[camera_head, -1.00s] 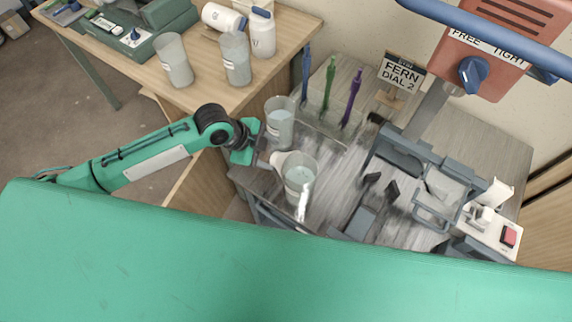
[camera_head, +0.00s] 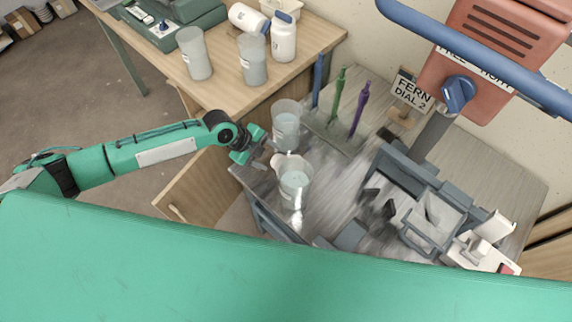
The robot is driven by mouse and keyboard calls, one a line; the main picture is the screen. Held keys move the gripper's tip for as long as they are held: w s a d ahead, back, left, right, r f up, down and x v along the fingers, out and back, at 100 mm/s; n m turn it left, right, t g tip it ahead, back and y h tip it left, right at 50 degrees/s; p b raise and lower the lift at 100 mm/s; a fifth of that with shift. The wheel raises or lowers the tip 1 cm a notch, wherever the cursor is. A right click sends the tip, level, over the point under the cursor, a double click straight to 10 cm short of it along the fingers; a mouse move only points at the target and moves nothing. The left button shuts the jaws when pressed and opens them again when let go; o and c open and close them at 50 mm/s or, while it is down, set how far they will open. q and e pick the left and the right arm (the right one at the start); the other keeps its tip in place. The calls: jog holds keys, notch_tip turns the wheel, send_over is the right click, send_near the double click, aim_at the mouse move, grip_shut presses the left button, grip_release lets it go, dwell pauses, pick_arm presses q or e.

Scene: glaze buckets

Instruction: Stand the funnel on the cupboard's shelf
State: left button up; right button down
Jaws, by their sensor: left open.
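I cannot make out a funnel for certain. A pale spout-like shape (camera_head: 283,160) shows at the rim of the front clear vessel (camera_head: 294,185) on the grey bench; I cannot tell whether it is part of that vessel. A wooden cupboard door (camera_head: 195,190) with a pale handle stands below the bench's left edge. The shelf inside is hidden. My left gripper (camera_head: 259,157) is open at the bench's left edge, left of the two clear vessels. Its fingertips are small and hard to see. My right gripper is out of view.
A second clear vessel (camera_head: 286,125) stands behind the front one. Blue, green and purple tools (camera_head: 339,95) stand in a rack. A red machine (camera_head: 500,50) and grey clamp frame (camera_head: 425,205) fill the right. The wooden table (camera_head: 225,92) holds grey cups and white bottles.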

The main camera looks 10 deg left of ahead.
aim_at(275, 160)
pick_arm(q)
jog(key=shift+w+d+f+p, duration=0.15)
jog(key=shift+d+f+p, duration=0.15)
jog(key=shift+f, duration=0.15)
jog(key=p+x, duration=0.1)
jog(key=x, duration=0.2)
jog(key=shift+w+f, duration=0.15)
jog(key=shift+w+d+f, duration=0.1)
jog(key=shift+d+f, duration=0.05)
jog(key=shift+f, duration=0.3)
jog(key=shift+c, duration=0.8)
jog(key=c, duration=0.4)
jog(key=shift+c, duration=0.3)
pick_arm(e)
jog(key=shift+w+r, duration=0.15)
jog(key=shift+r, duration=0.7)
pick_arm(q)
jog(key=shift+c, duration=0.4)
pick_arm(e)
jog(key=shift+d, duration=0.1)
